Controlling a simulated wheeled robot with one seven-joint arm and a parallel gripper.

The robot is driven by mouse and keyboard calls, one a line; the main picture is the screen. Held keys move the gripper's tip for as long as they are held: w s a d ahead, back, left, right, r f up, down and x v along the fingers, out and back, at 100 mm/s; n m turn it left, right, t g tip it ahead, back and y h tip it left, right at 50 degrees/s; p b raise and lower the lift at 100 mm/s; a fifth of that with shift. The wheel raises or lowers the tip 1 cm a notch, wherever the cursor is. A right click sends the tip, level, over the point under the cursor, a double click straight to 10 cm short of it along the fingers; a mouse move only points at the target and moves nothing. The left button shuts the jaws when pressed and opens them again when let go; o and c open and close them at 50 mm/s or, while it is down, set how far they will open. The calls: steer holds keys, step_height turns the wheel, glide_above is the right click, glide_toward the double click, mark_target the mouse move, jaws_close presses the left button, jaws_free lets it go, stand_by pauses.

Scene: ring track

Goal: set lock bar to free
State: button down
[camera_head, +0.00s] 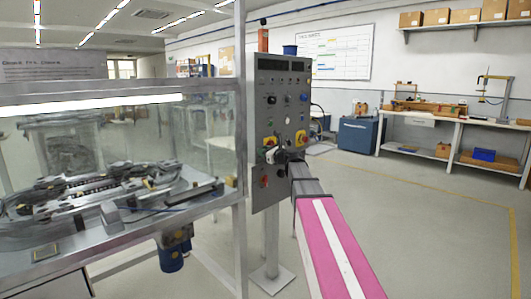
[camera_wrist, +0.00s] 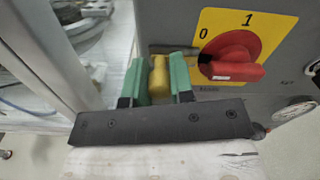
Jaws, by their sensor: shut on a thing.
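My gripper (camera_wrist: 158,82) has two green fingertips closed on the sides of a yellow grip, which I take to be the lock bar (camera_wrist: 160,74). The bar stands upright between the fingers, just left of a red rotary switch (camera_wrist: 230,58). The switch sits on a yellow plate marked 0 and 1, and its handle points to the right and slightly down. In the head view my gripper (camera_head: 281,158) is at the front of the grey control panel (camera_head: 290,92), where the gripper hides the bar. The bar's lower part is hidden by my gripper in the wrist view.
A glass-walled machine cabinet (camera_head: 110,130) stands directly left of the panel, with a metal post (camera_head: 240,150) between them. A round gauge (camera_wrist: 293,110) is right of my gripper. Workbenches (camera_head: 450,130) and a blue cabinet (camera_head: 358,135) stand behind. The floor at right is clear.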

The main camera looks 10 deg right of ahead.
steer(key=c, duration=1.3)
jaws_free()
steer(key=shift+s+a, duration=0.15)
steer(key=shift+o, duration=0.2)
steer(key=v, duration=1)
steer(key=shift+s+d, duration=0.2)
steer(key=shift+s, duration=0.1)
steer(key=s+a+f+n+g+h, duration=0.1)
steer(key=s+a+f+n+g, duration=0.2)
steer(key=f, duration=0.5)
steer(key=s+a+f+n+g+h, duration=0.1)
steer(key=s+a+f+n+g, duration=0.1)
steer(key=s+f+n, duration=0.35)
steer(key=s+a+f+n+g+h, duration=0.1)
steer(key=s+a+f+n+g, duration=0.2)
steer(key=f, duration=0.7)
steer(key=s+d+f+n+g+h, duration=0.2)
steer(key=s+f+n+g+h, duration=0.1)
steer(key=s+f+n, duration=0.4)
steer(key=s+d+f+n+g+h, duration=0.2)
steer(key=s+f+n+g+h, duration=0.1)
steer(key=s+f+n, duration=0.4)
step_height(320, 180, down, 3)
steer(key=shift+s+r+n+g+h, duration=0.1)
steer(key=shift+s+n+g+h, duration=0.25)
steer(key=shift+s+h, duration=0.65)
